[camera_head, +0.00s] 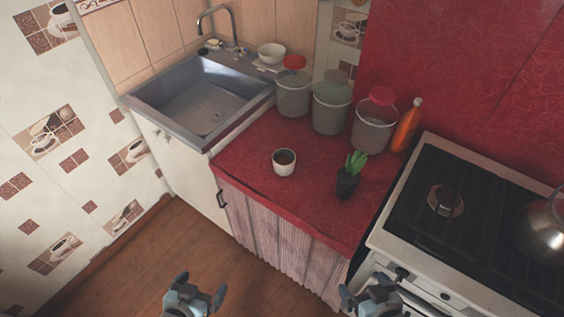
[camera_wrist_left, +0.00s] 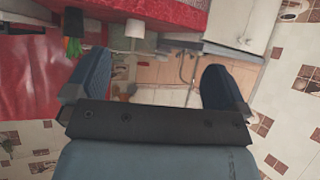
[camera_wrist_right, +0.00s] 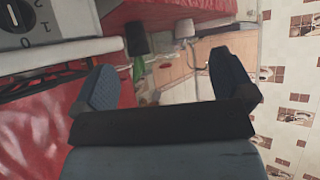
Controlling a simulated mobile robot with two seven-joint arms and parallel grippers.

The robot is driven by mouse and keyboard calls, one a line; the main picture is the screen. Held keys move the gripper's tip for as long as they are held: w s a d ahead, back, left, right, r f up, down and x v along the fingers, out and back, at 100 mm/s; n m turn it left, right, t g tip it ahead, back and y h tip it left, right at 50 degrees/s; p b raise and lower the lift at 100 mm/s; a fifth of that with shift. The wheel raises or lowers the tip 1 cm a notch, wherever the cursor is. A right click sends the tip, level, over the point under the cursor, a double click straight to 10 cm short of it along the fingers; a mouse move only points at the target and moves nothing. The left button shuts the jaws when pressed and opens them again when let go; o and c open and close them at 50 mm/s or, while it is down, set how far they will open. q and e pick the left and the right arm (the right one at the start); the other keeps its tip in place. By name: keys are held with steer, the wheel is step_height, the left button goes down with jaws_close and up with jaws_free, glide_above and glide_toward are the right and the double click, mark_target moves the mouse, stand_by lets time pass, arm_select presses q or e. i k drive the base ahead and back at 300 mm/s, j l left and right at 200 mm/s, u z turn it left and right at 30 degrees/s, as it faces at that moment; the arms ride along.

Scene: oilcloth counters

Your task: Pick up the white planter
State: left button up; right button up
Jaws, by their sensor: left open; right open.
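The white planter (camera_head: 284,163), a small white pot with brown soil inside, stands upright on the red counter (camera_head: 252,160). It also shows near the top of the left wrist view (camera_wrist_left: 135,30) and the right wrist view (camera_wrist_right: 184,28). My left gripper (camera_head: 200,288) is open and empty, in front of the counter and to the lower left of the planter. My right gripper (camera_head: 374,286) is open and empty, in front of the stove's left edge and to the lower right of the planter. Neither gripper touches the planter.
A dark pot with a green plant (camera_head: 347,184) stands right of the planter. Several lidded grey buckets (camera_head: 331,108) and an orange bottle (camera_head: 406,127) line the back. A sink (camera_head: 205,100) is on the left, a stove (camera_head: 410,208) with a kettle (camera_head: 545,232) on the right.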

mark_target(284, 160)
steer(key=i+j, duration=0.15)
steer(key=j, duration=0.3)
steer(key=i+j+z, duration=0.1)
steer(key=j, duration=0.3)
steer(key=i+j+z, duration=0.1)
steer(key=j, duration=0.35)
steer(key=i+j, duration=0.15)
steer(key=j, duration=0.3)
steer(key=j+z, duration=0.1)
steer(key=z, duration=0.9)
steer(key=i+j, duration=0.15)
steer(key=i, duration=0.15)
steer(key=i+j, duration=0.15)
steer(key=i+u, duration=0.05)
steer(key=i, duration=0.05)
